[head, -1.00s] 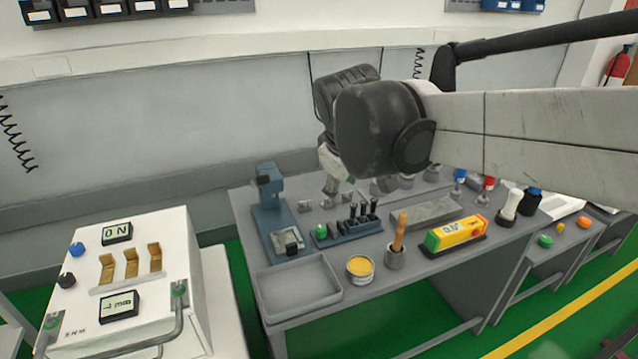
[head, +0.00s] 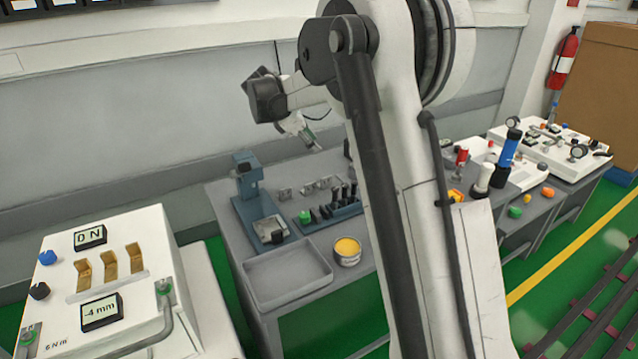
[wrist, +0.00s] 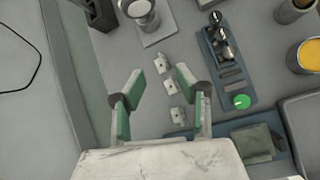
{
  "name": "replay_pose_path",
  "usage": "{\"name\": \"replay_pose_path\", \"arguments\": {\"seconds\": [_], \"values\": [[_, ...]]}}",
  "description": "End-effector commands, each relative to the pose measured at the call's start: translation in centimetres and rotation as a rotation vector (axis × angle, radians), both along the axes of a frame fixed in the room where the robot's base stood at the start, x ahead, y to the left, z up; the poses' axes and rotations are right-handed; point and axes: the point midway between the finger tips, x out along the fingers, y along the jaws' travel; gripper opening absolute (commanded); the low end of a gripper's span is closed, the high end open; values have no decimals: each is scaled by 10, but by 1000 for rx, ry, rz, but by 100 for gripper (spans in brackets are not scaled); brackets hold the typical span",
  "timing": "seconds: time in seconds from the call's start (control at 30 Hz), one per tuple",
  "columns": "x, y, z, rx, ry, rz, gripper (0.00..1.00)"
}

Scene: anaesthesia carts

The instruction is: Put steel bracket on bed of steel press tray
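Several small steel brackets stand in a row on the grey bench, one nearest the press (head: 285,194). Three show in the wrist view, one of them the middle bracket (wrist: 170,87). The blue press (head: 247,183) stands to their left in the head view, with a grey steel tray or block (head: 270,230) on its front bed. The press bed (wrist: 278,168) shows at the lower right of the wrist view. My gripper (head: 310,142) hangs above the back of the bench, open and empty. In the wrist view its fingertips (wrist: 159,80) frame the brackets from above, apart from them.
A blue rack (wrist: 225,65) with black-handled tools and a green knob stands beside the brackets. An empty grey tray (head: 288,280) and a yellow-topped tin (head: 347,250) are at the bench front. A white control box (head: 105,270) stands left. My arm hides the bench's right part.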

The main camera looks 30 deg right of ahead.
Motion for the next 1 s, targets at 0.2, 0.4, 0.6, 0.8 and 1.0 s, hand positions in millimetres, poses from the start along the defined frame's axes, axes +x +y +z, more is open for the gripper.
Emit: {"name": "replay_pose_path", "arguments": {"seconds": [0.2, 0.4, 0.6, 0.8, 1.0], "values": [[27, -14, -30, -62, 100, 58, 32], [33, -17, -46, -76, 128, 72, 32], [33, -17, -81, -76, 127, 71, 32], [33, -17, -117, -76, 126, 72, 32], [34, -31, -133, -76, 125, 70, 32]]}}
